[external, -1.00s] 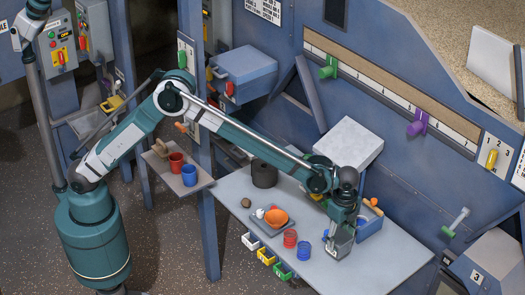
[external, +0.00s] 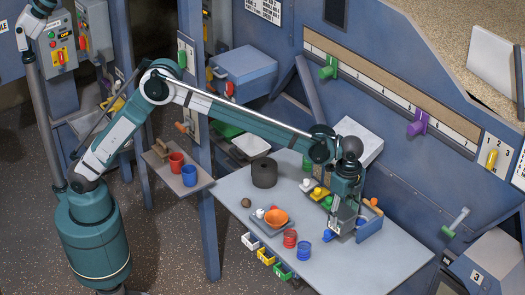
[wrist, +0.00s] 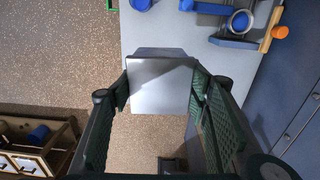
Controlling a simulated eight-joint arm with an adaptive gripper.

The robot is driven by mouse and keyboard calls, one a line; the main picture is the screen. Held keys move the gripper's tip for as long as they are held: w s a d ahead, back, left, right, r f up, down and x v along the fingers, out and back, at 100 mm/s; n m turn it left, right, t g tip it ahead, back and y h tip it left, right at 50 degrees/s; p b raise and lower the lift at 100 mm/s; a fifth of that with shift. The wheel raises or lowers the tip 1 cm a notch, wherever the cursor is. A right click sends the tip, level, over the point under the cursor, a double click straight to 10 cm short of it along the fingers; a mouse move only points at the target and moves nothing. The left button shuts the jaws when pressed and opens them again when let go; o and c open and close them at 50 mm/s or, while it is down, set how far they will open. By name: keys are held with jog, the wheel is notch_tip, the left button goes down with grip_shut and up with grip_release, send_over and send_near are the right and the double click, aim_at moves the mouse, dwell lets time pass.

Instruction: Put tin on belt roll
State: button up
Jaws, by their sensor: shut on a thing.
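My gripper (external: 341,214) is above the right part of the grey table (external: 375,265), next to a blue open box. In the wrist view its two dark green fingers (wrist: 158,95) are closed on the sides of a flat-faced, silver-grey tin (wrist: 160,86). In the external view the tin (external: 335,225) is small and partly hidden by the gripper. The belt roll seems to be the dark grey cylinder (external: 264,173) with a hole in its top. It stands upright at the table's back left, apart from the gripper, and nothing is on it.
A blue cup (external: 304,251) stands at the front. Small coloured pieces (external: 317,192) sit near the arm. The blue box (external: 370,229) is at right.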

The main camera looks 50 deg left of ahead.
jog(key=shift+w+a+r, duration=0.15)
jog(key=shift+a+r, duration=0.05)
jog(key=shift+r, duration=0.25)
jog(key=shift+w+a+r, duration=0.1)
jog(key=shift+a+r, duration=0.1)
jog(key=shift+r, duration=0.25)
jog(key=w+a+n+p, duration=0.15)
jog(key=w+a, duration=0.25)
jog(key=a, duration=0.6)
jog(key=w+a+n+p, duration=0.1)
jog(key=w+a+n, duration=0.15)
jog(key=a, duration=0.85)
jog(key=w+a+n+p, duration=0.15)
jog(key=w+a, duration=0.35)
jog(key=a, duration=0.5)
jog(key=s+a+n+p, duration=0.2)
jog(key=a+n+p, duration=0.15)
jog(key=a, duration=2.25)
jog(key=shift+m, duration=0.3)
jog(key=shift+a+f, duration=0.1)
jog(key=shift+f, duration=2.5)
jog(key=shift+f, duration=0.1)
notch_tip(320, 180, down, 6)
jog(key=shift+f, duration=0.1)
